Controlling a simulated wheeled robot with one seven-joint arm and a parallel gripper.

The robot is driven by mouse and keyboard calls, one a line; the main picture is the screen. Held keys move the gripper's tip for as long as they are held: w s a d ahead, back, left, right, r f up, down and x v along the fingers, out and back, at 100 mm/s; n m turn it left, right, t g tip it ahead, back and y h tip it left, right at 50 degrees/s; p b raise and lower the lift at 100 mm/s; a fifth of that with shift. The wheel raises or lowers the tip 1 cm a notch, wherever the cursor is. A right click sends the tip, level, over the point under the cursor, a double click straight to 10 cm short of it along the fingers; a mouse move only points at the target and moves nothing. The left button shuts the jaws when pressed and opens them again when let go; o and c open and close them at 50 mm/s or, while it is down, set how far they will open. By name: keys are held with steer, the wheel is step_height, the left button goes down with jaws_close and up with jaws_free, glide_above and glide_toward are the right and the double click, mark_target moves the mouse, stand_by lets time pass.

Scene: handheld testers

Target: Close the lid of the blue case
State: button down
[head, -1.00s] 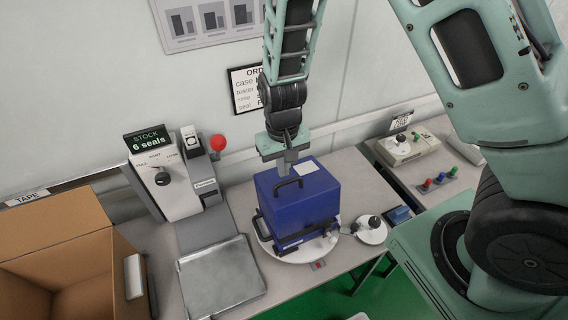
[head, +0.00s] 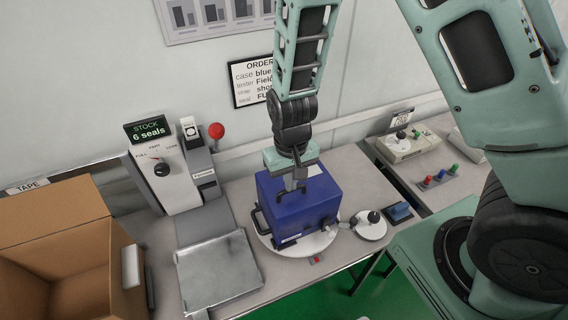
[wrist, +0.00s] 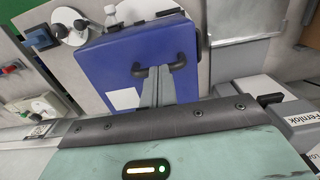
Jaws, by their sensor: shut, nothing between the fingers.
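The blue case (head: 310,212) stands on a round white turntable (head: 262,232) on the bench. Its broad blue lid surface (wrist: 110,65) fills the upper middle of the wrist view, with a black handle (wrist: 137,71) and a white label (wrist: 123,98). The lid looks down or nearly down; whether it is fully seated cannot be told. My gripper (head: 294,186) is shut and empty, pointing down at the lid. In the wrist view its fingertips (wrist: 158,72) are at the black handle, overlapping its middle; contact is unclear. The gripper hides part of the lid.
A grey tray (head: 218,272) and an open cardboard box (head: 55,235) are on the left. A dial stand (head: 165,175) and red ball knob (head: 216,131) stand behind. A round white base with a black knob (head: 372,226) is close right of the case. The wall is behind.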

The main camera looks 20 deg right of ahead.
step_height(320, 180, up, 13)
steer(key=p, duration=0.1)
steer(key=shift+w, duration=0.15)
stand_by(0.6)
steer(key=s+a+n+b, duration=0.3)
steer(key=s+n, duration=0.1)
steer(key=s, duration=0.4)
steer(key=s+a+n+b, duration=0.3)
steer(key=s+b, duration=0.1)
steer(key=s, duration=0.5)
steer(key=shift+a+n+y, duration=0.2)
steer(key=shift+n+y, duration=0.1)
steer(key=shift+n, duration=0.1)
steer(key=c, duration=2.1)
jaws_free()
steer(key=shift+c, duration=0.2)
